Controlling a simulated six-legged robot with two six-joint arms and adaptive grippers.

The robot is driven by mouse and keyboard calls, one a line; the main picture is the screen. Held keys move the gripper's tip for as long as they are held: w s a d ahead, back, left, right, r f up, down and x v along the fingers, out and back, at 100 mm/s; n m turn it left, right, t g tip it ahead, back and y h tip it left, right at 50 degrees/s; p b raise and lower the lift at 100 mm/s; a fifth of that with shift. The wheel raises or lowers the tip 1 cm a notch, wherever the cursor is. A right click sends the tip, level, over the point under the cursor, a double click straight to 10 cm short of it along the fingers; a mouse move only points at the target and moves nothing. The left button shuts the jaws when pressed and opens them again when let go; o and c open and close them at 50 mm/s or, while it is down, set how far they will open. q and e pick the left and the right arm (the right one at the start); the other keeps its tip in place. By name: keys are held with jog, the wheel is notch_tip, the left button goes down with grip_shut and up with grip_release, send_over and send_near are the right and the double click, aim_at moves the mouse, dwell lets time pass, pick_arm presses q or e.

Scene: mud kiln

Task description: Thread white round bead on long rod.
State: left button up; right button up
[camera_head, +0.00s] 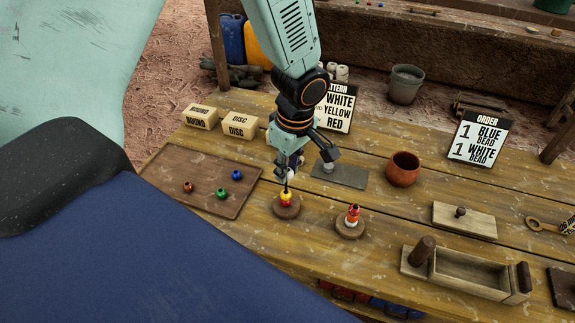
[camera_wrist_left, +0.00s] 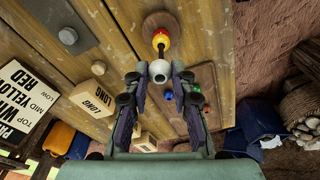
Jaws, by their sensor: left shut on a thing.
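My left gripper (camera_head: 291,168) is shut on a white round bead (camera_head: 290,173), which also shows between the fingertips in the left wrist view (camera_wrist_left: 159,71). The bead is directly over the rod of a round wooden stand (camera_head: 286,211). A yellow bead (camera_head: 286,194) sits on a red bead (camera_head: 286,202) low on that stand. The white bead appears close above the yellow one. My right gripper is out of view.
A second stand (camera_head: 349,230) holds red and white beads. A brown tray (camera_head: 215,205) with several loose beads lies left. A grey plate (camera_head: 345,178) with a metal piece, a clay pot (camera_head: 403,169), and a pattern sign (camera_head: 338,106) stand nearby. A wooden box (camera_head: 468,275) is front right.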

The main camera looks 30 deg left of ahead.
pick_arm(q)
jog(key=shift+s+a, duration=0.1)
jog(key=shift+a, duration=0.25)
jog(key=shift+d, duration=0.3)
jog(key=shift+a+f+b, duration=0.2)
jog(key=shift+f+b, duration=0.15)
jog(key=shift+d, duration=0.15)
dwell(1.2)
jog(key=shift+f+b, duration=1.15)
jog(key=shift+b, duration=0.15)
dwell(0.9)
